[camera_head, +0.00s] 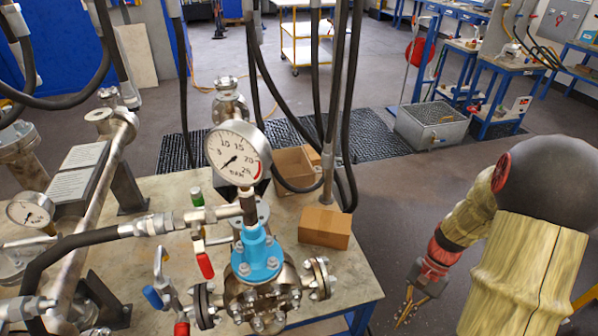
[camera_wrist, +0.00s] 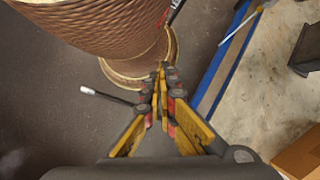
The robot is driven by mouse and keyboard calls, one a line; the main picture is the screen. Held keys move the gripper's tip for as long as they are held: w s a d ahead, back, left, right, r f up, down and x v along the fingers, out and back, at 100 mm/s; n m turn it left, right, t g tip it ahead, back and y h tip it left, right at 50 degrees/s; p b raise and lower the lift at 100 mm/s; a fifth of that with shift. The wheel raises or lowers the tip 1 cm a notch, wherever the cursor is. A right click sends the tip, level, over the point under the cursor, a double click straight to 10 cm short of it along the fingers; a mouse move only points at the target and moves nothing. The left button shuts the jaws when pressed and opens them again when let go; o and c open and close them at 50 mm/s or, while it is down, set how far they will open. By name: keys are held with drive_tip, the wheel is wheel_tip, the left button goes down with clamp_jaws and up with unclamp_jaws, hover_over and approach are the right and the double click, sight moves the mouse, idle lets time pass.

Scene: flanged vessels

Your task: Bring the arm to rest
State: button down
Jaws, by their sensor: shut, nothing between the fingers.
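My arm is at the right of the head view, bent with its forearm hanging down. My gripper (camera_head: 404,318) points down beside the right side of the bench, over the floor and apart from the bench. In the wrist view my gripper (camera_wrist: 160,72) shows its yellow and red fingers closed together at the tips, with nothing held between them.
A bench (camera_head: 352,272) carries flanged vessels, a pressure gauge (camera_head: 237,153), a blue-topped valve (camera_head: 257,257) and a cardboard box (camera_head: 325,227). Black hoses hang above it. A grey tub (camera_head: 431,125) stands on the floor behind. Open floor lies between bench and tub.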

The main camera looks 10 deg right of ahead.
drive_tip(key=a+r+n+t+h, duration=0.2)
drive_tip(key=a+r+n+t, duration=0.2)
drive_tip(key=a+r, duration=0.4)
drive_tip(key=a+r+n+t+h, duration=0.3)
drive_tip(key=a+r+n+t, duration=0.2)
drive_tip(key=r, duration=1.4)
drive_tip(key=a+n, duration=0.2)
drive_tip(key=a, duration=0.1)
drive_tip(key=shift+a+r, duration=0.2)
drive_tip(key=shift+r, duration=0.1)
idle(4.7)
